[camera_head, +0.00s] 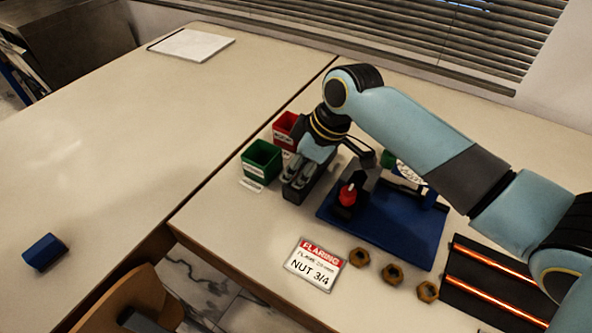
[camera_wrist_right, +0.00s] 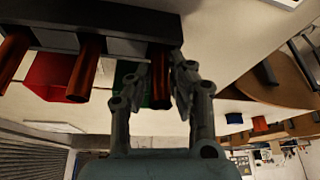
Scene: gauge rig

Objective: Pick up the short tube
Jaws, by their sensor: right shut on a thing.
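My right gripper (camera_head: 300,172) reaches down over a dark rack (camera_head: 318,189) behind the blue board. In the right wrist view the gripper (camera_wrist_right: 172,88) is shut on a copper tube (camera_wrist_right: 160,92), one finger on each side of it. The tube's end still appears to be at the rack (camera_wrist_right: 110,20). Two more copper tubes stand in the same rack, a middle one (camera_wrist_right: 86,70) and one at the left edge (camera_wrist_right: 12,58). I cannot tell which is shortest. The head view hides the held tube behind the fingers. My left gripper is not in view.
A green bin (camera_head: 262,160) and a red bin (camera_head: 285,128) stand close left of the rack. A blue board (camera_head: 390,228) with a red-topped tool (camera_head: 347,194) lies to the right. A sign (camera_head: 316,263), hex nuts (camera_head: 393,273) and a black tray (camera_head: 480,285) with long copper rods lie nearer.

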